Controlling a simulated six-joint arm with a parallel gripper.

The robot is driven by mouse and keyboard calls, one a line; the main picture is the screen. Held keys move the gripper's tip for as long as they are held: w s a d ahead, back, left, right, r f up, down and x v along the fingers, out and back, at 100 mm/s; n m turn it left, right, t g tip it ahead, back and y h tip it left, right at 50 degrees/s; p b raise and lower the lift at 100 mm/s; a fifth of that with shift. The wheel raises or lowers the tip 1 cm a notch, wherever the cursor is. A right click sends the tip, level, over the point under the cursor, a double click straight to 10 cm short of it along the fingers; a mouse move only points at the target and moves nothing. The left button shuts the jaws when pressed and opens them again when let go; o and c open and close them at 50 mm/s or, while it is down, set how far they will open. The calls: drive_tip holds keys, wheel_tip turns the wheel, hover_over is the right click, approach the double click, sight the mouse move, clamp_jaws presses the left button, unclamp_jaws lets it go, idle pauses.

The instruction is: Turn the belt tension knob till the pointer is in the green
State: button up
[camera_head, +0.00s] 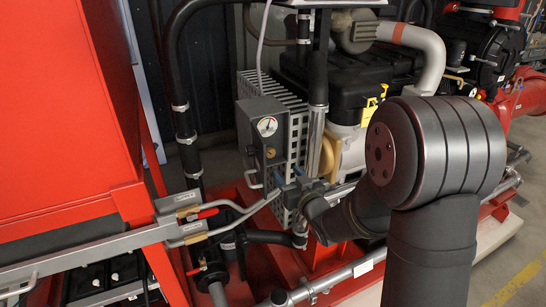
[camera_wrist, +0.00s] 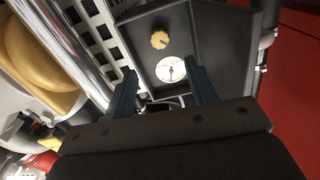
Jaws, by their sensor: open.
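A dark grey box carries the round white gauge (camera_head: 267,126) with a small brass-coloured knob (camera_head: 270,153) below it in the head view. In the wrist view the box appears turned over, with the yellow scalloped knob (camera_wrist: 160,40) above the gauge (camera_wrist: 171,69). The gauge has a short dark pointer; I cannot make out whether it lies in the green. My gripper (camera_head: 287,176) is below and in front of the knob, apart from it. In the wrist view my gripper's two dark blue fingers (camera_wrist: 164,88) are open with nothing held between them.
A perforated grey guard (camera_head: 297,112) stands beside the box. A bent handle (camera_head: 253,179) is low on the box. Red-handled valves (camera_head: 200,214) and pipes lie to the lower left, near a large red cabinet (camera_head: 60,110). The black engine (camera_head: 350,80) is behind.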

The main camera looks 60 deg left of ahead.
sight(271, 154)
drive_tip(key=a, duration=1)
drive_tip(key=shift+a, duration=0.3)
drive_tip(key=c, duration=1)
drive_tip(key=shift+n, duration=0.4)
drive_tip(key=n, duration=0.3)
drive_tip(key=shift+n, duration=2.2)
